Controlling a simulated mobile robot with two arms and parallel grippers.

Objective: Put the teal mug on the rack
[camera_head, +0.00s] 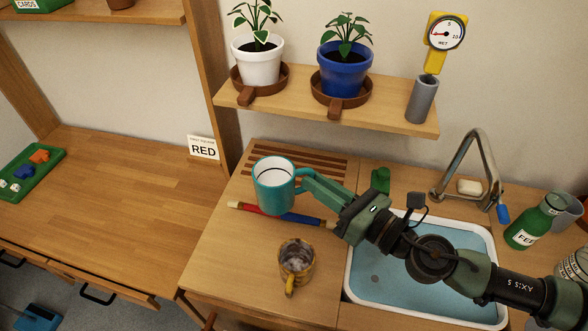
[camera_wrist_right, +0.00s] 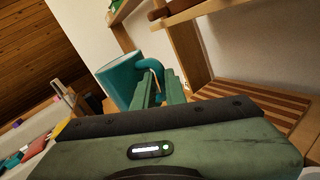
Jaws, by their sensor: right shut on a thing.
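The teal mug (camera_head: 273,190) is upright near the front left edge of the slatted wooden rack (camera_head: 331,164) in the head view. My right gripper (camera_head: 306,180) is shut on the mug's handle, reaching in from the right. In the right wrist view the teal mug (camera_wrist_right: 122,80) shows beyond the fingers (camera_wrist_right: 160,88), with its handle between them. The slatted rack (camera_wrist_right: 245,105) lies to the right there. I cannot tell whether the mug touches anything below. My left gripper is not in view.
A yellow-brown mug (camera_head: 296,258) stands on the counter in front. A red and blue stick (camera_head: 285,215) lies below the teal mug. The sink (camera_head: 440,262) is at the right. A shelf (camera_head: 290,106) with potted plants hangs above the rack.

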